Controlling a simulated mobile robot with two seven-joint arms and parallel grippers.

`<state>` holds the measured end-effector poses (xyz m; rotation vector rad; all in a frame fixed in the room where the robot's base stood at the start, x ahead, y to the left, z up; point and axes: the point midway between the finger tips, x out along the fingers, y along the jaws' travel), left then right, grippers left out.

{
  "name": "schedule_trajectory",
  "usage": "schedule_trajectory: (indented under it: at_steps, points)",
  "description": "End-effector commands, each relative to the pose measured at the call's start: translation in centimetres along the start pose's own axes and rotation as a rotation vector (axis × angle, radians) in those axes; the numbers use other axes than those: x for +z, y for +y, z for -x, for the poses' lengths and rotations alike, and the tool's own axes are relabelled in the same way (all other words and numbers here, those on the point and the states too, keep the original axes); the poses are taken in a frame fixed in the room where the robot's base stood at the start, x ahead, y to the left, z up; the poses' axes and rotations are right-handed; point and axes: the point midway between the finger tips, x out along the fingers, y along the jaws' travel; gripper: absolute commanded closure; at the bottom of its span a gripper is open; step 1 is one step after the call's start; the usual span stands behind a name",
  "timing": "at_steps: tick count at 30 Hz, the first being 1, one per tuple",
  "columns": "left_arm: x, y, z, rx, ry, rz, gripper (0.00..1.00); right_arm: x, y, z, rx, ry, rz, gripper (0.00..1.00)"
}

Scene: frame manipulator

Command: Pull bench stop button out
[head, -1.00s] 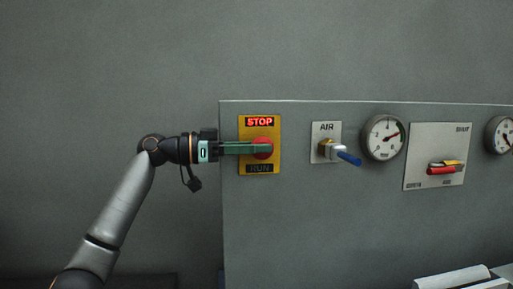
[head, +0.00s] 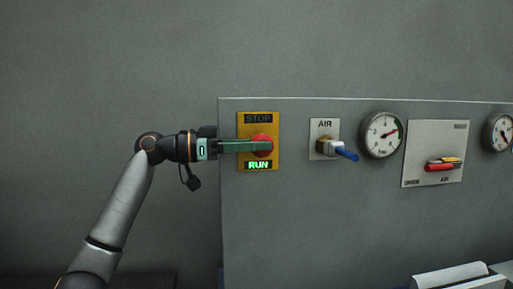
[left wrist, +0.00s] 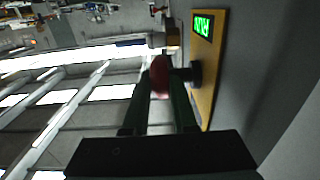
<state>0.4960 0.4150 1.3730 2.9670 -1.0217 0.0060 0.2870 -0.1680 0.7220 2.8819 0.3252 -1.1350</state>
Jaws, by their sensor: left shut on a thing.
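The red stop button (head: 262,146) sits on a yellow plate (head: 273,163) on the grey panel. The RUN label (head: 258,165) below it is lit green, and the STOP label (head: 258,118) above is dark. My left gripper (head: 250,146) comes in from the left with its green fingers shut on the button's head. In the left wrist view the red button head (left wrist: 160,76) is between the fingers, standing off the yellow plate (left wrist: 205,75) on a dark stem. The lit RUN label (left wrist: 203,25) shows there too. My right gripper is not in view.
A second gauge (head: 499,133) is at the right edge. Free room lies left of the panel.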

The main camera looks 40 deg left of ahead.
Motion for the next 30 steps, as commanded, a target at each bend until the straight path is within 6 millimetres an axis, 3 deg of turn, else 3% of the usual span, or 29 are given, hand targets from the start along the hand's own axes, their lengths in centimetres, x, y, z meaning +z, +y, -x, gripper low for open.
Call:
schedule_trajectory:
  at_steps: [3,4,7,22,26,30]
  points:
    - [0.3,0.6,-0.2,0.019,-0.012,0.002,1.0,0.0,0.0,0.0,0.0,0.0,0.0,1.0]
    - [0.3,0.6,-0.2,0.02,-0.012,0.002,0.74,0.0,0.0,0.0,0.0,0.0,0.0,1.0]
    - [0.3,0.6,-0.2,0.019,-0.011,0.002,0.62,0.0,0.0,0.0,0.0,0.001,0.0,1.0]
    - [0.3,0.4,0.2,0.013,-0.006,0.001,0.62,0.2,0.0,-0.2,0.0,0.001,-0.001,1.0]
    - [0.5,0.3,1.9,0.011,-0.006,0.001,0.62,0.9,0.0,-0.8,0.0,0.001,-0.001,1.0]
    - [0.6,0.3,5.0,0.011,-0.006,0.0,0.62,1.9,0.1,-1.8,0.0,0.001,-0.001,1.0]
